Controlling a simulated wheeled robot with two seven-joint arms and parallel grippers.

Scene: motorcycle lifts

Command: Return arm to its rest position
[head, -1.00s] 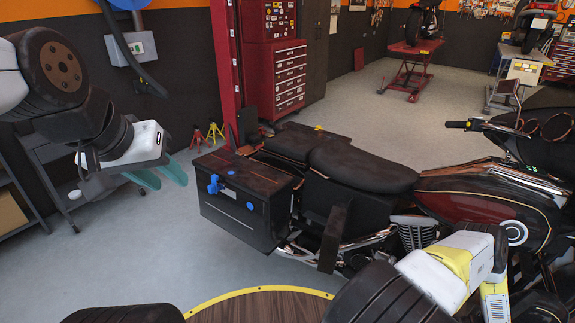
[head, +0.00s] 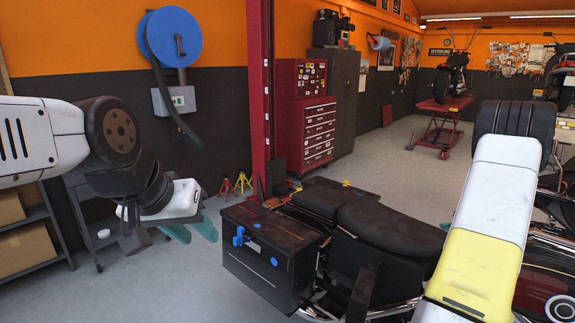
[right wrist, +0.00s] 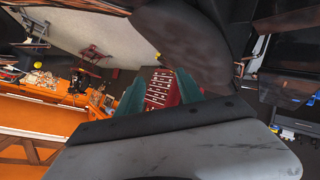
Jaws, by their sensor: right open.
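My right arm (head: 481,230), white and yellow with a black joint on top, stands raised at the right of the head view. It covers part of the motorcycle. My right gripper (right wrist: 160,90) shows in the right wrist view with its teal fingers apart and nothing between them.
The motorcycle's black seat (head: 388,228) is close, left of my right arm. A red tool cabinet (head: 305,133) stands behind a red post (head: 259,85). Shelving (head: 35,232) stands at the left. Another motorcycle sits on a red lift (head: 437,125) at the back. Clear floor (head: 385,160) lies between.

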